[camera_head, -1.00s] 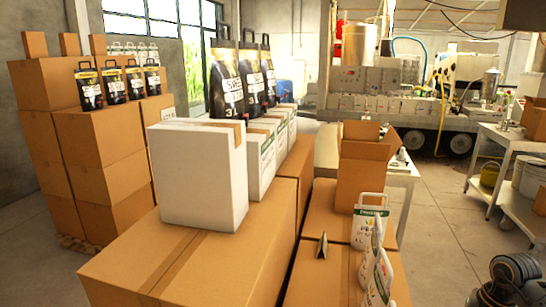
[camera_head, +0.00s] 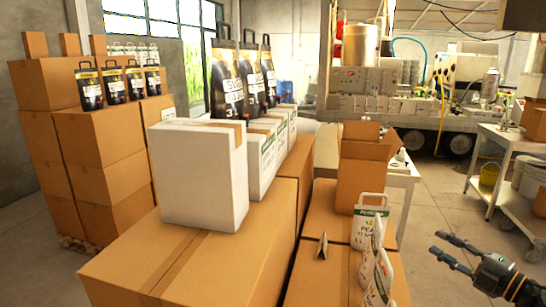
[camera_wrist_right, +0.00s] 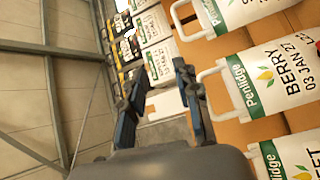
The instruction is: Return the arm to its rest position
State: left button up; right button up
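My right gripper (camera_head: 436,243) comes in at the lower right of the head view, with its fingers pointing left over the floor. It is right of the white bags on the boxes and apart from them. In the wrist view the right gripper's two dark fingers (camera_wrist_right: 157,70) stand apart with nothing between them, so it is open and empty. Several white Penlidge bags (camera_wrist_right: 285,75) with handles fill the right side of that view. My left gripper is in neither view.
A large cardboard box (camera_head: 200,262) carries a white box (camera_head: 195,175) in front of me. White handled bags (camera_head: 368,225) stand on boxes at centre right. A white trolley (camera_head: 513,182) stands at the right.

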jog(key=w+d+m+t+h, duration=0.2)
jog(key=w+d+m+h, duration=0.1)
jog(key=d+m+h, duration=1.15)
jog(key=s+a+f+m+g, duration=0.15)
jog(key=s+f, duration=0.25)
jog(key=f, duration=0.9)
jog(key=s+a+f+m+g+y, duration=0.1)
jog(key=s+f+g, duration=0.25)
jog(key=f, duration=0.95)
jog(key=s+a+f+m+g, duration=0.15)
jog(key=s+f, duration=0.25)
jog(key=f, duration=0.8)
jog(key=s+a+f+m+g+y, duration=0.1)
jog(key=s+a+f+g, duration=0.2)
jog(key=s+a+f, duration=0.55)
jog(key=s+a+f+g+y, duration=0.1)
jog(key=s+a+f+g, duration=0.2)
jog(key=s+f, duration=0.95)
jog(key=s+a+f+g+y, duration=0.1)
jog(key=s+a+f, duration=0.3)
jog(key=s+a, duration=0.4)
jog(key=s+a+f+g+y, duration=0.1)
jog(key=s+a+f+g, duration=0.2)
jog(key=s, duration=1.3)
jog(key=a+f, duration=0.2)
jog(key=a, duration=0.3)
jog(key=shift+f+m, duration=0.2)
jog(key=shift+m, duration=0.15)
